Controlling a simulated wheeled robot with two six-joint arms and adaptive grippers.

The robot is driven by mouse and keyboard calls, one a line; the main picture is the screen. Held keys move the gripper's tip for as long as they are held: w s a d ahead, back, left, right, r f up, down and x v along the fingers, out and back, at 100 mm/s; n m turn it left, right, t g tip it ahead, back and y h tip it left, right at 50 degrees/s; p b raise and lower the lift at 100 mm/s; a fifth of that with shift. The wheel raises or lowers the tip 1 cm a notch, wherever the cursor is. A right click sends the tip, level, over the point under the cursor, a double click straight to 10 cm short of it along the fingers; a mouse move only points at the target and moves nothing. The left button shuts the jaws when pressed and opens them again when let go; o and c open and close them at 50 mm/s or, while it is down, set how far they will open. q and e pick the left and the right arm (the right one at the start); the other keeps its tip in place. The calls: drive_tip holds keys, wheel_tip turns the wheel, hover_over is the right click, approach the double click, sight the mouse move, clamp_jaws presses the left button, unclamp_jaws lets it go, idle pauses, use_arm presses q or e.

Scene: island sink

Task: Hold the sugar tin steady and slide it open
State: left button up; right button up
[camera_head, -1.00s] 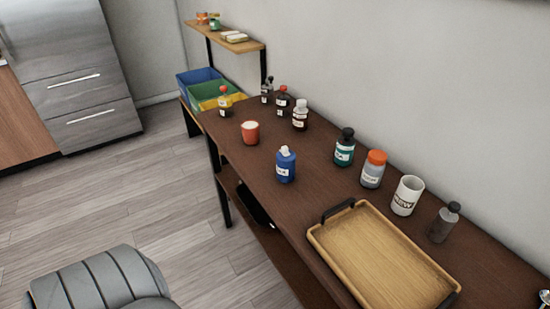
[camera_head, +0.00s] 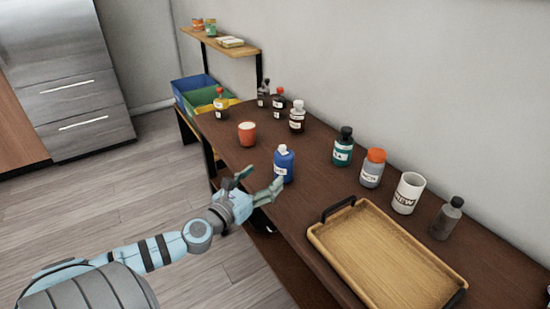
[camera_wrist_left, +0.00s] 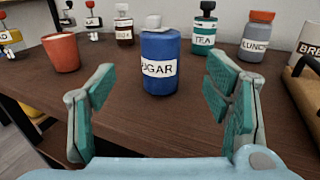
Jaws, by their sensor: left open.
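The blue sugar tin (camera_head: 284,168) stands upright near the front edge of the brown table, with a white knob or lid on top. In the left wrist view the tin (camera_wrist_left: 160,84) shows its label, partly readable as sugar, and stands ahead between the fingers, apart from them. My left gripper (camera_head: 262,186) is open and empty, just in front of the tin at the table's front edge. In the left wrist view its fingers (camera_wrist_left: 163,115) are spread wide on either side. My right gripper is not in view.
An orange cup (camera_head: 247,134) stands left of the tin. A tea bottle (camera_head: 343,152), a lunch jar (camera_head: 372,172) and a white mug (camera_head: 407,195) stand to its right. A wooden tray (camera_head: 385,262) with dark handles lies at the front right. Several bottles stand at the back.

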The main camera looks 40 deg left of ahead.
sight(278, 164)
use_arm(q)
drive_tip(key=w+p, duration=0.1)
drive_tip(key=w, duration=0.2)
drive_tip(key=w+p, duration=0.1)
drive_tip(key=w, duration=0.2)
drive_tip(key=w+p, duration=0.1)
drive_tip(key=w, duration=0.3)
drive_tip(key=shift+a+r, duration=0.1)
drive_tip(key=shift+a, duration=0.3)
drive_tip(key=shift+w, duration=0.35)
drive_tip(key=shift+c, duration=0.2)
drive_tip(key=c, duration=1.3)
